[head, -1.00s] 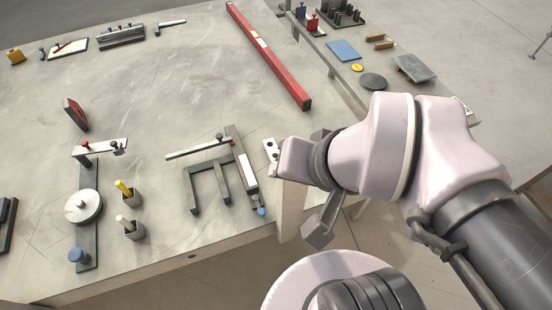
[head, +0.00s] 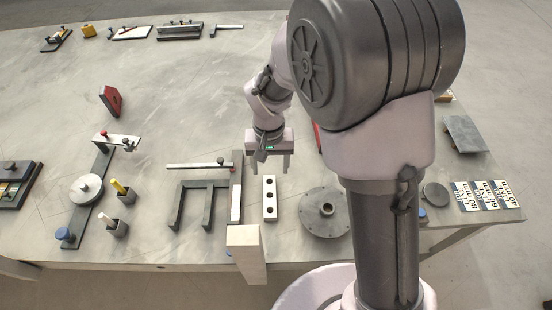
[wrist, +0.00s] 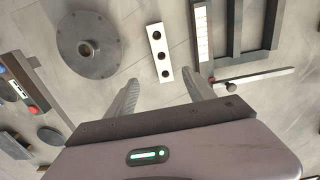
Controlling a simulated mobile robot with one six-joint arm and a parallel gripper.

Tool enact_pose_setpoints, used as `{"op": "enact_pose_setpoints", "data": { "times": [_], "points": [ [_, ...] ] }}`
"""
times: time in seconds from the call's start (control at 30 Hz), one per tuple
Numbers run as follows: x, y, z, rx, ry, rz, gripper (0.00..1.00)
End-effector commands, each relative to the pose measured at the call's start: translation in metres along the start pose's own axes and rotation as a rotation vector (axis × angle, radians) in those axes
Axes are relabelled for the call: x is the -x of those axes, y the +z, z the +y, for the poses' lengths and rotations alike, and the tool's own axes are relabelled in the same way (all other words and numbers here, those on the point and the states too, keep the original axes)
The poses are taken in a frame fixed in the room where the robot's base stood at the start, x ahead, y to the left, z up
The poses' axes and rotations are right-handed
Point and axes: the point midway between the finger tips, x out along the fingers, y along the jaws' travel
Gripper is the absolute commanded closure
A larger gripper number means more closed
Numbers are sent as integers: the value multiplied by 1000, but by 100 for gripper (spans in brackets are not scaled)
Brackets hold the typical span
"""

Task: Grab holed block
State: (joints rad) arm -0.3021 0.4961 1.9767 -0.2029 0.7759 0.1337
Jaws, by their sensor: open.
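The holed block (head: 270,198) is a white bar with a row of 3 dark holes, lying flat on the table in the head view. It also shows in the wrist view (wrist: 159,53), ahead of the fingers and between their lines. My gripper (head: 270,168) is open and empty, above the table just behind the block. In the wrist view my gripper (wrist: 165,88) has its two fingers spread apart, and neither visibly touches the block.
A round grey flange (head: 325,212) lies right of the block. A dark forked frame with a scaled bar (head: 237,200) lies close on its left. A pale upright post (head: 246,254) stands in front. The table behind is mostly clear.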

Motion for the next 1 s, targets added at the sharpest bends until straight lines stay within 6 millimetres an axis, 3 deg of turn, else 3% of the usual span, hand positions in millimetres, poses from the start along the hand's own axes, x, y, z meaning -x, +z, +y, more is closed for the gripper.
{"op": "enact_pose_setpoints", "data": {
  "times": [0.1, 0.3, 0.53, 0.73, 0.97, 1.0],
  "points": [
    [-44, 2, 1, 1, 2, -5, 38],
    [-95, 2, 1, 0, 1, -3, 38],
    [-117, 1, 1, -2, 0, -2, 38],
    [-157, 1, 1, -2, 0, -4, 38],
    [-158, 1, 1, -2, 0, -1, 38],
    [-158, 1, 1, -2, 0, -1, 46]
  ]
}}
